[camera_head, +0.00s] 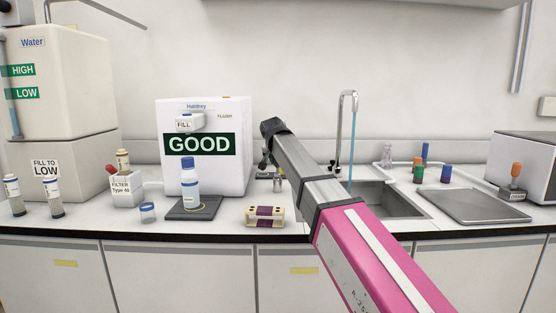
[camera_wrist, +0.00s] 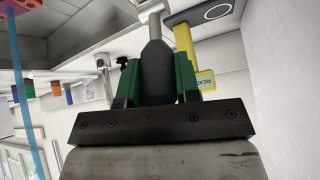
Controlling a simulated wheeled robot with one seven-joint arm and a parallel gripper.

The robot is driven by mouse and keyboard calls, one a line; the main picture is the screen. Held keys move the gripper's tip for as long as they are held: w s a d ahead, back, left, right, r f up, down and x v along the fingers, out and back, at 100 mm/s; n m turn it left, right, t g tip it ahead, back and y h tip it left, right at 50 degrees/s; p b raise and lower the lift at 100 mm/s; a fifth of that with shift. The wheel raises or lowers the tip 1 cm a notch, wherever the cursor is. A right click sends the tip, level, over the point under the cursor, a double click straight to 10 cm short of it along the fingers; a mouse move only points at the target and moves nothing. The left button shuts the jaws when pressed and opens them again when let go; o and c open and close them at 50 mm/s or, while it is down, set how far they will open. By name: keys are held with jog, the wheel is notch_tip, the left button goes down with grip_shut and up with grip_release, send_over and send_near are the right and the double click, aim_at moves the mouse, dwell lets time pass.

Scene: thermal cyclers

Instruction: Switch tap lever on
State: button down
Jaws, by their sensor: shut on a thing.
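The silver tap (camera_head: 347,105) has a tall curved spout over the sink. A thin blue stream of water (camera_head: 352,150) runs from it; a blue stream (camera_wrist: 25,90) also shows at the left of the wrist view. My gripper (camera_wrist: 157,78) has green fingers shut on a dark grey lever handle (camera_wrist: 156,62), whose paler shaft runs to the top of the wrist view. In the head view my gripper is mostly hidden behind my forearm, left of the spout.
The sink (camera_head: 400,203) lies right of my arm. A white box marked GOOD (camera_head: 240,165), a bottle (camera_head: 190,188) on a dark pad and a cream-and-purple rack (camera_head: 264,216) stand to the left. A metal tray (camera_head: 478,206) and coloured tubes are at the right.

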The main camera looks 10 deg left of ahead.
jog(key=shift+s+d+f+m+t+y, duration=0.15)
jog(key=shift+s+f+t, duration=0.15)
jog(key=shift+s+t, duration=0.45)
jog(key=shift+s+d+f+m+t+y, duration=0.1)
jog(key=shift+s+f+t+y, duration=0.2)
jog(key=shift+t, duration=0.9)
jog(key=shift+s+d+f+m+t+y, duration=0.15)
jog(key=shift+s+f+t, duration=0.1)
jog(key=shift+s+t, duration=0.55)
jog(key=shift+w+t, duration=0.2)
jog(key=shift+t, duration=0.05)
jog(key=c, duration=0.8)
grip_release()
jog(key=v, duration=1.1)
jog(key=shift+w, duration=0.1)
